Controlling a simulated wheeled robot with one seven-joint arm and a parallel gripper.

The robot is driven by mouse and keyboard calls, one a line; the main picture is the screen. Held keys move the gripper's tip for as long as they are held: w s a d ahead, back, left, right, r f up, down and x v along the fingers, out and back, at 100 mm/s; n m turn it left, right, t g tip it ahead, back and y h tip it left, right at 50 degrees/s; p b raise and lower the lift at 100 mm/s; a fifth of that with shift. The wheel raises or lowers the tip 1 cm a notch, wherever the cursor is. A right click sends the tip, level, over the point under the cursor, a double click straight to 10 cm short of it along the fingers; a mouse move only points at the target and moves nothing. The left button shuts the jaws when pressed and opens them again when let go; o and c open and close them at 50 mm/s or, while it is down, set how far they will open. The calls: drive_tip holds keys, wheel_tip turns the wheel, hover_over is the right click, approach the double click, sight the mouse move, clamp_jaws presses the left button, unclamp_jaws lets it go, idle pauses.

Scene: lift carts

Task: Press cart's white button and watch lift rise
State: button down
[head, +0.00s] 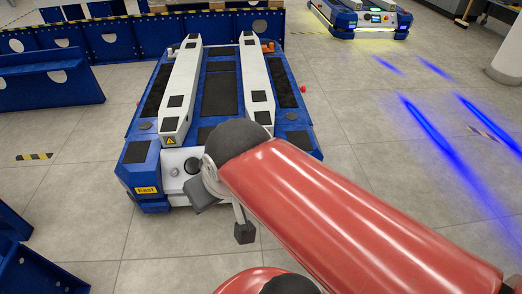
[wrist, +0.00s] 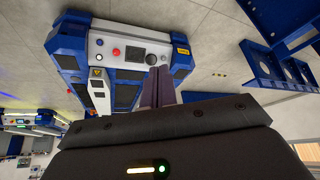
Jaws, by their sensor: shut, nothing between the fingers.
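The blue cart (head: 138,177) with two white lift rails (head: 182,92) stands in front of me, its "East" label at the near left corner. In the wrist view its white front panel (wrist: 108,38) appears upside down. The panel has a small pale round button (wrist: 99,42), which looks like the white button, a red button (wrist: 116,52) and a black knob (wrist: 151,59). My gripper (wrist: 160,72) is shut and empty, its tips pointing at the panel near the knob; contact cannot be told. In the head view my arm hides the panel's right part.
Blue perforated frames (head: 110,40) stand behind and left of the cart. Another blue cart (head: 362,18) with lit lamps is at the back right, with blue light streaks on the floor. A pale column (head: 508,60) stands far right. Tiled floor right of the cart is clear.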

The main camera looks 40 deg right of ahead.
drive_tip(key=shift+w+a, duration=0.1)
drive_tip(key=shift+w, duration=0.1)
drive_tip(key=w+d+f+n+g+h+b, duration=0.35)
drive_tip(key=w+d+f, duration=0.35)
drive_tip(key=d, duration=0.3)
drive_tip(key=w+d+f+n+g+h+b, duration=0.2)
drive_tip(key=w+d+f+n+h, duration=0.4)
drive_tip(key=d, duration=0.5)
drive_tip(key=w+d+f+n+h+b, duration=0.1)
drive_tip(key=w+d+f+n, duration=0.2)
drive_tip(key=f, duration=0.3)
drive_tip(key=w+d+f+n+t+h+b, duration=0.1)
drive_tip(key=w+d+f+n, duration=0.2)
drive_tip(key=w+f, duration=0.2)
drive_tip(key=w+d+f+n+t+h+b, duration=0.1)
drive_tip(key=w+d+f+n+h, duration=0.1)
drive_tip(key=f, duration=0.5)
drive_tip(key=shift+w+d+f+n, duration=0.25)
drive_tip(key=shift+w+d+n, duration=0.3)
drive_tip(key=shift+w+d, duration=0.4)
